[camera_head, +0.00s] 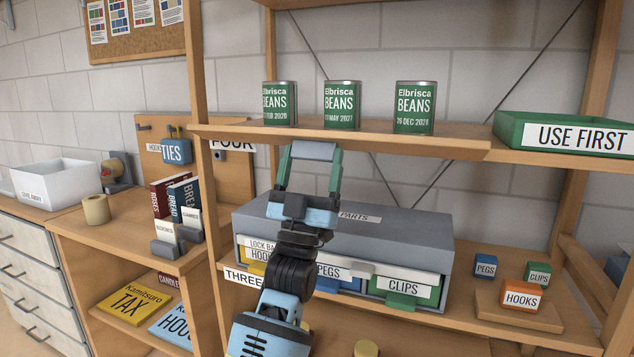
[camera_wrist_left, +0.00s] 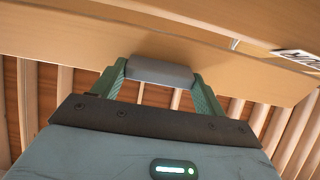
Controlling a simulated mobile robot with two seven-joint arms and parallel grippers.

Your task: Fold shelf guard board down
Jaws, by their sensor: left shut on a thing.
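The guard board (camera_head: 400,145) is a long wooden strip along the front edge of the upper shelf. It does not stand up in front of the bean cans, whose labels and lower parts show above it. Its exact tilt is hard to tell. A grey grip bar (camera_head: 313,151) sits at its front edge. My left gripper (camera_head: 311,160) comes up from below, its green fingers shut on this bar. In the left wrist view the grey bar (camera_wrist_left: 160,72) lies between the fingertips (camera_wrist_left: 160,80), against the wooden board (camera_wrist_left: 65,35). My right gripper is not in view.
Three green bean cans (camera_head: 342,105) stand on the upper shelf, left of a green "USE FIRST" tray (camera_head: 508,128). A grey parts cabinet (camera_head: 425,228) with labelled drawers sits below, close behind my left arm. A wooden post (camera_head: 200,100) stands left.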

